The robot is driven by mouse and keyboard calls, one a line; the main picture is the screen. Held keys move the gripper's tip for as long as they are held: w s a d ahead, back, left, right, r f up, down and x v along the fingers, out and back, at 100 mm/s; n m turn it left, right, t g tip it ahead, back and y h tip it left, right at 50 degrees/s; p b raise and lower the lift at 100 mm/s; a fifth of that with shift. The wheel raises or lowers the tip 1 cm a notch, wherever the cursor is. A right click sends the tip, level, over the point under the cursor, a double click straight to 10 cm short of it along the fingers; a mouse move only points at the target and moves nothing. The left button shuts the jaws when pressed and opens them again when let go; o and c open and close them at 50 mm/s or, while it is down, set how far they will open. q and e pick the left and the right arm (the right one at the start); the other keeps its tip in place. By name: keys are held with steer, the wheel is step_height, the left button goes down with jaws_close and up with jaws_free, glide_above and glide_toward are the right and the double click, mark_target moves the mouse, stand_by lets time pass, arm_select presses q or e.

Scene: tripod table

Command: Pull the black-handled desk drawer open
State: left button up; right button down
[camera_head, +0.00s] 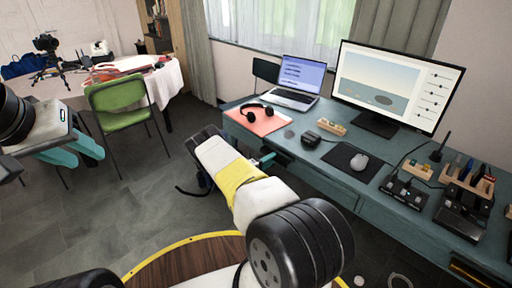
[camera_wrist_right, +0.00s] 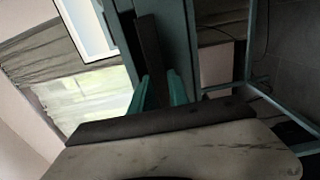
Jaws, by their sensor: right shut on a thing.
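The teal desk (camera_head: 345,187) runs along the window wall on the right. My right gripper (camera_head: 263,160) is at its front edge, near the left end. In the right wrist view, the teal fingers of my right gripper (camera_wrist_right: 159,92) are closed on a dark bar, the black drawer handle (camera_wrist_right: 150,45). A teal desk face (camera_wrist_right: 177,35) lies behind it. My own arm hides most of the drawer in the head view, and I cannot tell how far it stands out. My left gripper (camera_head: 78,152) is at the far left, away from the desk, empty, its fingers apart.
On the desk are a laptop (camera_head: 298,78), headphones (camera_head: 257,112), a monitor (camera_head: 397,85), a mouse (camera_head: 359,161) and several small devices. A green chair (camera_head: 118,105) and a cluttered table stand at the left. The grey floor (camera_head: 130,215) before the desk is clear.

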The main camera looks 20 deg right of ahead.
steer(key=v, duration=3)
steer(key=shift+f, duration=0.3)
steer(key=shift+s, duration=0.1)
steer(key=c, duration=1.3)
jaws_free()
steer(key=shift+r, duration=0.1)
steer(key=shift+a, duration=0.1)
steer(key=v, duration=0.7)
steer(key=shift+a, duration=0.3)
